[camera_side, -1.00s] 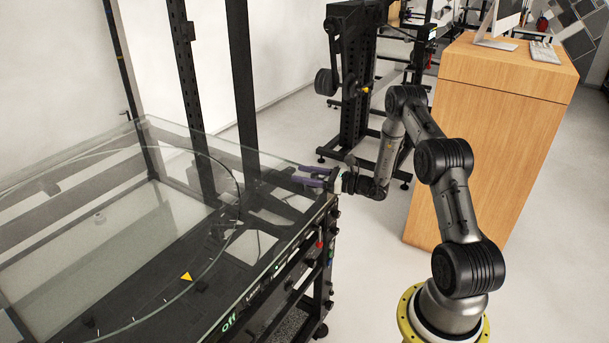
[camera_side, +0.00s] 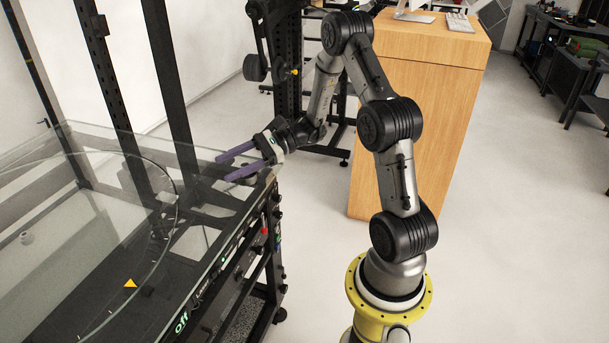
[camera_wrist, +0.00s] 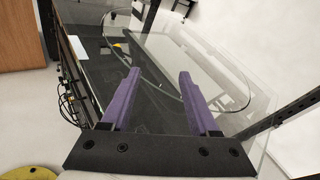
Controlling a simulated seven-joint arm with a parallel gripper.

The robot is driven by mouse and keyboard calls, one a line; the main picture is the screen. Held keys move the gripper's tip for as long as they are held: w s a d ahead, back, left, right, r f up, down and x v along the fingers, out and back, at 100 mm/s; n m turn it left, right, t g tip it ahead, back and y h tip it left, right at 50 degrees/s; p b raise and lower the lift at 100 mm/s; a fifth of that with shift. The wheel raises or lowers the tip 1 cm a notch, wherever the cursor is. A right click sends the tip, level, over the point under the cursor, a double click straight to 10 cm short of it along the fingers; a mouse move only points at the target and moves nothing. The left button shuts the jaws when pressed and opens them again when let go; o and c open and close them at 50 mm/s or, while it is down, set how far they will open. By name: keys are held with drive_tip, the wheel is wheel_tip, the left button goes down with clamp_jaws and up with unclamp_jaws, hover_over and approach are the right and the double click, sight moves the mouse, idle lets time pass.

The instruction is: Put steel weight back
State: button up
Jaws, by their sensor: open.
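The turntable (camera_side: 176,205) is a large transparent disc with a dark rim, set in a glass-topped table. My gripper (camera_side: 223,168) has two purple fingers, spread apart with nothing between them. In the wrist view, my gripper (camera_wrist: 159,73) points across the disc.
A yellow triangle (camera_side: 130,284) marks the disc's near side and also shows in the wrist view (camera_wrist: 117,45). Black upright posts (camera_side: 170,90) rise behind the table. A wooden cabinet (camera_side: 415,130) stands behind my arm. The glass top is mostly clear.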

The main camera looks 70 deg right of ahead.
drive_tip(key=s+a+r+n+g+h, duration=0.1)
drive_tip(key=s+a+r+n+g, duration=0.25)
drive_tip(key=s+a+n, duration=0.3)
drive_tip(key=s+a+r+n+g+h, duration=0.2)
drive_tip(key=s+a+n+g, duration=0.3)
drive_tip(key=a, duration=0.3)
drive_tip(key=s+d+r+n+t+h, duration=0.1)
drive_tip(key=s+r+n+h, duration=0.1)
drive_tip(key=s+n+h, duration=0.2)
drive_tip(key=s+d+r+n+t+h, duration=0.2)
drive_tip(key=s+n+h, duration=0.2)
drive_tip(key=s+n, duration=0.3)
drive_tip(key=shift+s+r, duration=0.3)
drive_tip(key=shift+s, duration=0.35)
drive_tip(key=shift+n+t, duration=0.25)
